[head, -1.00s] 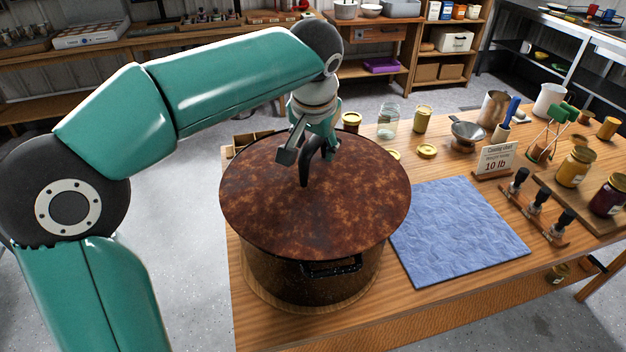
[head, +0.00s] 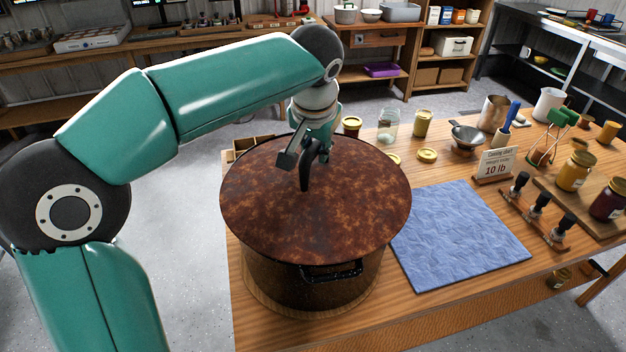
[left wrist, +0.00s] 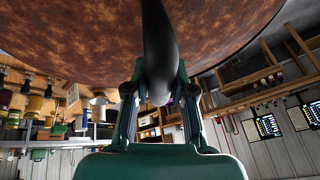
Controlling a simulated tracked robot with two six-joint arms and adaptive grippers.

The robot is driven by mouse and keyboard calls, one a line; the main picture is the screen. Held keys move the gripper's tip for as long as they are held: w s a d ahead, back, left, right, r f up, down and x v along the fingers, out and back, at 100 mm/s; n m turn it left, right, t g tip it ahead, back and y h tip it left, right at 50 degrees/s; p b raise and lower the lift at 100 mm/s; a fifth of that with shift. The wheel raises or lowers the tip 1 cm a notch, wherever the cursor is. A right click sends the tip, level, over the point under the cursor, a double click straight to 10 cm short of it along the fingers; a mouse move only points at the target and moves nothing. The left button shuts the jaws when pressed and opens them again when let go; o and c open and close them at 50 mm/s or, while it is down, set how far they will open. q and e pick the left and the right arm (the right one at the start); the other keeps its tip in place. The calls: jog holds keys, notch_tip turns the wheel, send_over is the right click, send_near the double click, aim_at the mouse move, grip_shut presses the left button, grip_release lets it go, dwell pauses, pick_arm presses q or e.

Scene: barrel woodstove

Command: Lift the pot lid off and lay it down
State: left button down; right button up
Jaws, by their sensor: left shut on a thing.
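The pot lid (head: 300,215) is a wide, mottled rust-brown disc over the dark pot (head: 290,283) at the table's near left. It also fills the top of the left wrist view (left wrist: 80,35). My left gripper (head: 312,152) is over the middle of the lid, shut on its black curved handle, which shows between the fingers in the left wrist view (left wrist: 158,45). The lid hides the pot's rim, so I cannot tell whether they touch. A black side handle (head: 335,271) shows on the pot's front. My right gripper is not in view.
A flat, bare blue cloth (head: 458,235) lies right of the pot on the wooden table (head: 300,325).

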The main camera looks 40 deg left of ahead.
pick_arm(q)
jog(key=shift+r, duration=0.25)
jog(key=shift+r+p, duration=0.7)
jog(key=shift+p, duration=0.15)
jog(key=shift+r, duration=0.2)
jog(key=shift+r+p, duration=2.35)
jog(key=shift+r, duration=0.05)
